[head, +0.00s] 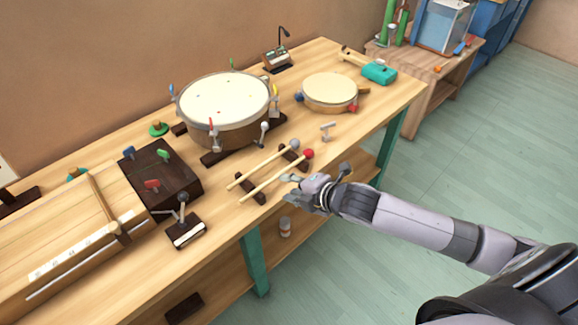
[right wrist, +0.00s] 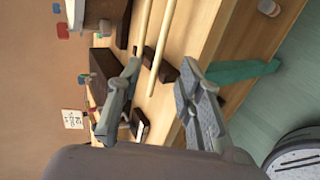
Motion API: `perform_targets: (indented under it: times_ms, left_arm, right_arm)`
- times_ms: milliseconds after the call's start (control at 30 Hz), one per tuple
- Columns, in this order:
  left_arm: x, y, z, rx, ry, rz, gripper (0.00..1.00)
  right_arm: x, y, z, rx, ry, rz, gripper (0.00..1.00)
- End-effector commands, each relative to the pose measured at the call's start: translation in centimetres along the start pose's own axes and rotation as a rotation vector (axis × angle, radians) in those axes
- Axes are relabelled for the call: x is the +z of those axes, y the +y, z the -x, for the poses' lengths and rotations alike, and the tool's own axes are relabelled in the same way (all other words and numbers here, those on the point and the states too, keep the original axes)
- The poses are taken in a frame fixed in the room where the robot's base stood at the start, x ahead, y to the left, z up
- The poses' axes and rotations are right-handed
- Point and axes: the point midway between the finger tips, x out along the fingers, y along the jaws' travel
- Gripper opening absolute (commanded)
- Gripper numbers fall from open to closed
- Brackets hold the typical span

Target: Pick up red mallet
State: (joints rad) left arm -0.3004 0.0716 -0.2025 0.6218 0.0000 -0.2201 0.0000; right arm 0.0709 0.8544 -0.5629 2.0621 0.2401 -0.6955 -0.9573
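The red mallet has a red ball head (head: 308,153) and a thin pale wooden stick. It lies across two dark wooden rests near the table's front edge, beside a similar mallet with a grey head (head: 295,143). My right gripper (head: 288,188) is just to the right of the red mallet's stick, over the table edge. In the right wrist view the gripper (right wrist: 160,68) is open and empty. Two pale sticks show ahead between its fingertips; the one nearer the table edge (right wrist: 161,42) appears to be the red mallet's. Its head is out of that view. My left gripper is not in view.
The wooden table (head: 320,165) also holds a large drum (head: 225,97), a small hand drum (head: 330,90), a dark wooden box (head: 165,185) and a small stand (head: 185,230). A low shelf below holds a small jar (head: 285,227). The floor on the right is clear.

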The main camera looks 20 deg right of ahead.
Motion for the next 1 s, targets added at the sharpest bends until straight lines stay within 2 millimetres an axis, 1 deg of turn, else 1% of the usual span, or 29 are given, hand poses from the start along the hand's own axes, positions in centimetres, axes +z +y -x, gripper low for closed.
perform_targets:
  times_ms: [33,100,200,467,700,833,1000]
  left_arm:
    - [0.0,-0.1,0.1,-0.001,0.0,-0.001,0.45]
    - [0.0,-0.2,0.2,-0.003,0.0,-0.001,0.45]
    - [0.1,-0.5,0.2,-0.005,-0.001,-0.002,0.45]
    - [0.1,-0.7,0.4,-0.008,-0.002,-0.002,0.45]
    - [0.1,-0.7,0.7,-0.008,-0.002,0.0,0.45]
    - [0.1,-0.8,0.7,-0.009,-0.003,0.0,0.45]
    - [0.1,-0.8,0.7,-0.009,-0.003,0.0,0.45]
  right_arm:
    - [0.0,0.1,-1.1,0.002,-0.001,-0.005,0.34]
    - [-0.1,0.2,-2.3,0.003,0.001,-0.003,0.34]
    - [0.0,0.1,-3.5,0.002,-0.001,-0.002,0.34]
    - [0.1,0.0,-5.2,0.002,0.0,-0.002,0.34]
    - [0.1,-0.2,-8.4,0.001,0.0,-0.004,0.34]
    - [0.1,-0.2,-9.4,0.002,0.0,-0.001,0.34]
    - [0.2,-0.3,-9.6,0.001,0.0,0.0,0.34]
